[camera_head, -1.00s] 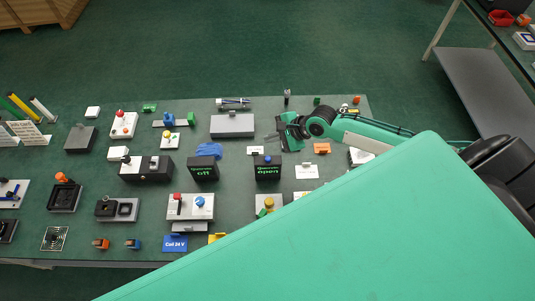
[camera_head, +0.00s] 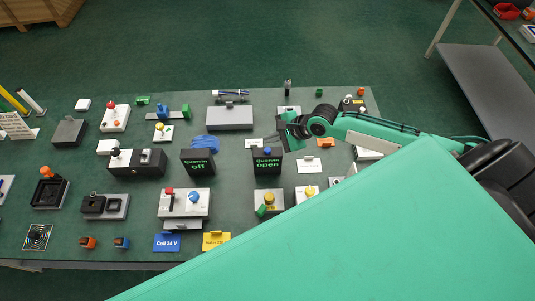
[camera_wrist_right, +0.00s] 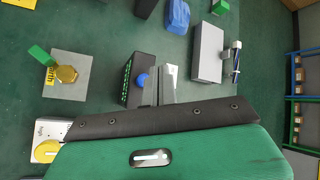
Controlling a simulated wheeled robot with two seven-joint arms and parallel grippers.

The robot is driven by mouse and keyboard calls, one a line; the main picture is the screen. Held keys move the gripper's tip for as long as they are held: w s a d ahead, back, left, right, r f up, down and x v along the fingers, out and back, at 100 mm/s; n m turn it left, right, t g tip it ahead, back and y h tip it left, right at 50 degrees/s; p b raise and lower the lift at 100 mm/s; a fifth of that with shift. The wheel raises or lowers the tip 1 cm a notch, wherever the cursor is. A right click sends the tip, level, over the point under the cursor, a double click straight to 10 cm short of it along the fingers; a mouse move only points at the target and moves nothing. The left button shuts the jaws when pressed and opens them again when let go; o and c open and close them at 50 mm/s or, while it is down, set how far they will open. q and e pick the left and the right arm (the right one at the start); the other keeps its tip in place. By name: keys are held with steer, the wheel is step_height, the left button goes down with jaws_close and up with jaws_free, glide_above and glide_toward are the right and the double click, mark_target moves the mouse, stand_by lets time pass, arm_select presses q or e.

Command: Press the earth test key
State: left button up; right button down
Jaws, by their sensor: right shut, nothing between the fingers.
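A grey plate (camera_head: 265,211) carries a yellow-gold knob (camera_head: 269,198) and a small green piece (camera_head: 261,210). In the right wrist view the same knob (camera_wrist_right: 66,75) stands beside a yellow label (camera_wrist_right: 49,78) partly reading "Earth"; I cannot confirm that this is the key. My right gripper (camera_head: 273,138) is shut and empty behind the black box (camera_head: 267,169) reading "open". In the right wrist view its fingers (camera_wrist_right: 158,88) appear beside that box's blue knob (camera_wrist_right: 140,80); whether they touch cannot be told. The grey plate is apart from the fingers. My left gripper is out of view.
Another black box (camera_head: 198,162) reading "off" stands to the left. A grey block (camera_head: 229,118) lies behind. A plate with a yellow knob (camera_head: 310,191) stands right of the earth-labelled plate. Bare bench top (camera_head: 235,200) lies between the front devices.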

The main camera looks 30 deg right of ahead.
mark_target(267, 150)
step_height(267, 150, down, 2)
steer(key=shift+f, duration=0.25)
steer(key=shift+f, duration=0.15)
stand_by(1.8)
steer(key=shift+f, duration=0.25)
steer(key=shift+f, duration=0.5)
stand_by(0.6)
steer(key=shift+r, duration=0.1)
steer(key=shift+r+p, duration=0.8)
steer(key=shift+p, duration=0.5)
